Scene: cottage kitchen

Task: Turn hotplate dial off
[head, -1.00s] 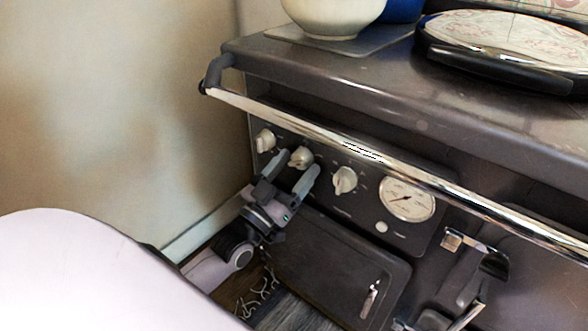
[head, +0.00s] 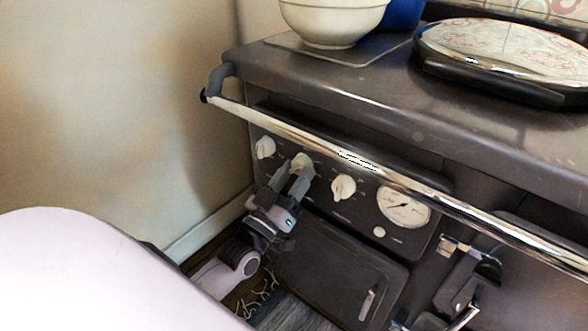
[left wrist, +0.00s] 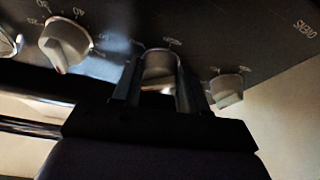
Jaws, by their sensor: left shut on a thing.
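A row of white dials is on the dark front panel of the stove (head: 330,215), below the rail. My left gripper (head: 295,176) reaches up from below and is shut on the middle dial (head: 302,160). In the left wrist view, this dial (left wrist: 160,70) sits between the two fingers, which partly hide it. The left dial (head: 265,147) and the right dial (head: 343,187) are free on either side. They also show in the left wrist view, at the right (left wrist: 228,90) and the left (left wrist: 66,43). I cannot read which is the hotplate dial. My right gripper is not in view.
A shiny rail (head: 340,153) crosses in front of the panel, above the dials. A round gauge (head: 403,206) is right of them. An oven door (head: 340,265) is below. A bowl (head: 332,20) and a round hotplate lid (head: 505,55) are on top. A wall is close on the left.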

